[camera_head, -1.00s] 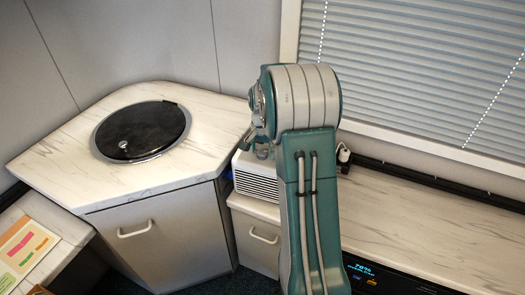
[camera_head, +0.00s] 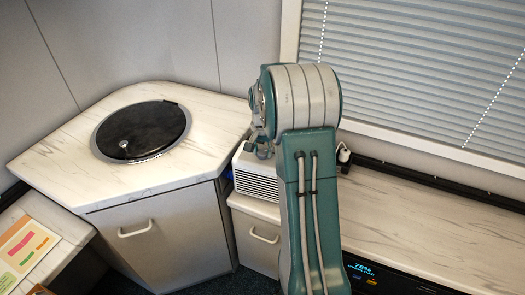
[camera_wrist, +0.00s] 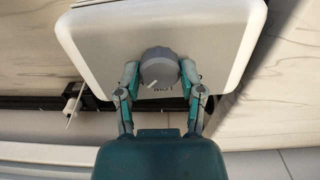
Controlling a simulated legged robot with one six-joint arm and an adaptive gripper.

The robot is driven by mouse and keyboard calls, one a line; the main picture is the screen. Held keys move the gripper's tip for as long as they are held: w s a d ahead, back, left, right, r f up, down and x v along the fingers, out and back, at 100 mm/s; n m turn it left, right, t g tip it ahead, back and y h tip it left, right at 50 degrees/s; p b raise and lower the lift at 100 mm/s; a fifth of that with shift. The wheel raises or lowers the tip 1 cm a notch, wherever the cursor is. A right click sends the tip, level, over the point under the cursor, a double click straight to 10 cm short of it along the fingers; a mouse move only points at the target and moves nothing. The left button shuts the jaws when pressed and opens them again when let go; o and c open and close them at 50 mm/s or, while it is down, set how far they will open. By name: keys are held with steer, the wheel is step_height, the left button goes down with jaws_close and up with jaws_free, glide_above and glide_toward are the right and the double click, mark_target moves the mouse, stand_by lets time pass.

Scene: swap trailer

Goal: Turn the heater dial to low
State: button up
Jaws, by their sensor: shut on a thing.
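The heater (camera_head: 256,176) is a white box with a slatted front grille, standing on the counter at the corner, partly hidden behind my arm. In the wrist view its pale top (camera_wrist: 110,50) fills the upper middle. The grey round dial (camera_wrist: 159,68) sits on that top, with a white pointer line toward its lower left. A dark marking shows just below the dial, partly covered and hard to read. My gripper (camera_wrist: 160,78) has one finger on each side of the dial and is shut on it. In the head view the dial is hidden.
A round black lid (camera_head: 143,131) is set in the marble-look corner counter (camera_head: 195,108) to the left. A window with blinds (camera_head: 420,60) is behind on the right. A dark rail (camera_head: 430,181) runs along the counter's back edge. The counter right of my arm (camera_head: 430,225) is clear.

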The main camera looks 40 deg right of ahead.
mark_target(262, 151)
steer(key=n, duration=0.4)
steer(key=shift+f, duration=0.1)
steer(key=n, duration=0.5)
stand_by(0.4)
steer(key=o, duration=1.2)
steer(key=shift+c, duration=0.2)
step_height(262, 151, up, 12)
